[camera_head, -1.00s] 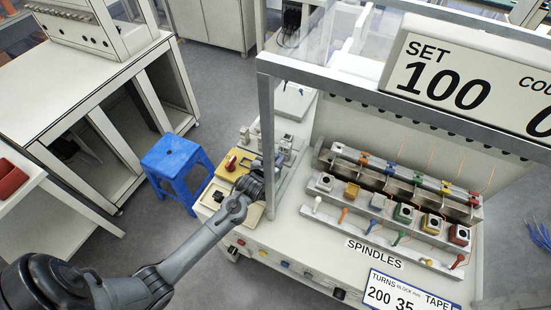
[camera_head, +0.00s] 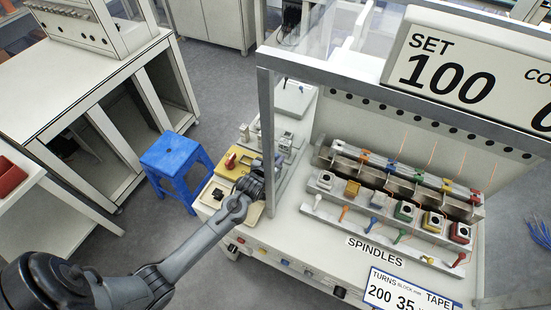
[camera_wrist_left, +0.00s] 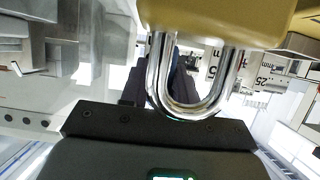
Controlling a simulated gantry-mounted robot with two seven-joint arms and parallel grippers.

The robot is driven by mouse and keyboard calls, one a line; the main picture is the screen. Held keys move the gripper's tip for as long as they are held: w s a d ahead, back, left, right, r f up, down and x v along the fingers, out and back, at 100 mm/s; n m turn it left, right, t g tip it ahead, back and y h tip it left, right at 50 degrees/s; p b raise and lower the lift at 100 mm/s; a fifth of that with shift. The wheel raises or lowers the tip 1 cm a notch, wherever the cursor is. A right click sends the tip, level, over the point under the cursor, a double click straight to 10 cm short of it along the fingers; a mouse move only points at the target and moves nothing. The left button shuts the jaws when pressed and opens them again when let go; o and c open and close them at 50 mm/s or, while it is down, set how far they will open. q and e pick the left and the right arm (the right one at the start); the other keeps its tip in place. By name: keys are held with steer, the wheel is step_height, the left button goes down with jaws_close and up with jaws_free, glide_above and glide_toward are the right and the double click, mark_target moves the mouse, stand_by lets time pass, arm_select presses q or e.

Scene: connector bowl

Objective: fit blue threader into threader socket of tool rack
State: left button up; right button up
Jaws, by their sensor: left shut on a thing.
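My left gripper (camera_head: 270,172) is over the left end of the workbench, beside the frame's upright post. A thin blue piece, seemingly the blue threader (camera_wrist_left: 174,62), shows between its fingers in the left wrist view, mostly hidden. The gripper is shut on it. Small grey-white fixtures (camera_head: 285,143) stand just behind the gripper. I cannot tell which part is the tool rack or its threader socket. My right gripper is not in view.
A yellow box with a red knob (camera_head: 230,160) stands left of the gripper. The metal frame post (camera_head: 267,130) rises close by. In the wrist view, a chrome U-bar (camera_wrist_left: 190,105) under a gold body is very near. Coloured spindle blocks (camera_head: 403,210) stand to the right.

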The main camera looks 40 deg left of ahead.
arm_select(q)
steer(key=shift+f, duration=0.45)
steer(key=o, duration=1.1)
steer(key=shift+s+d+r, duration=0.15)
steer(key=shift+s+r, duration=0.1)
steer(key=shift+s, duration=0.35)
steer(key=p+v, duration=0.1)
steer(key=v, duration=0.8)
steer(key=shift+s, duration=0.25)
